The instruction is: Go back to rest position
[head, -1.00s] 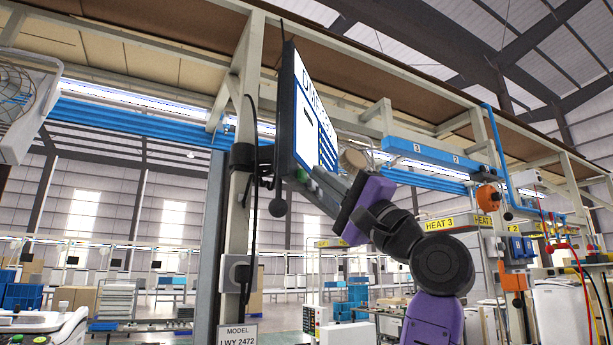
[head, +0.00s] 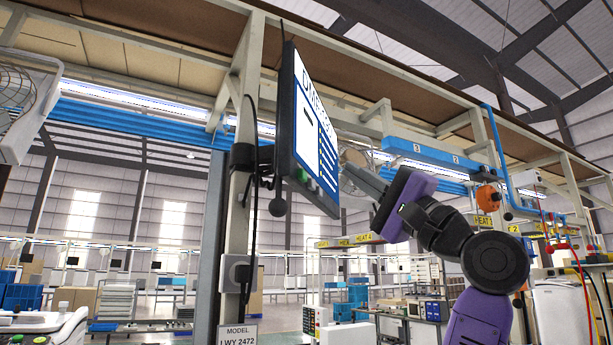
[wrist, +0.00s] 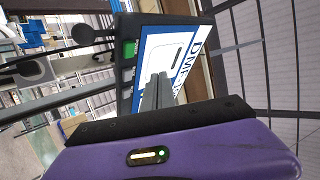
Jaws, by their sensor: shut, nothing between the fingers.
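My gripper (head: 352,172) is shut and empty, raised in the air at the middle of the head view. Its purple wrist housing (head: 404,204) is to the right of the fingers. A screen panel (head: 308,130) with a white and blue face hangs on a post to the left of my gripper. A visible gap lies between the fingertips and the panel in the head view. In the wrist view the closed fingers (wrist: 157,92) point toward the panel (wrist: 172,55), with a green button (wrist: 130,49) on its edge.
A post (head: 233,190) with cables stands left of my gripper. Blue rails (head: 425,151) and overhead beams run above and behind. A fan (head: 355,165) is behind the fingers. Stations with hanging cables stand at the right. The space just below the gripper looks open.

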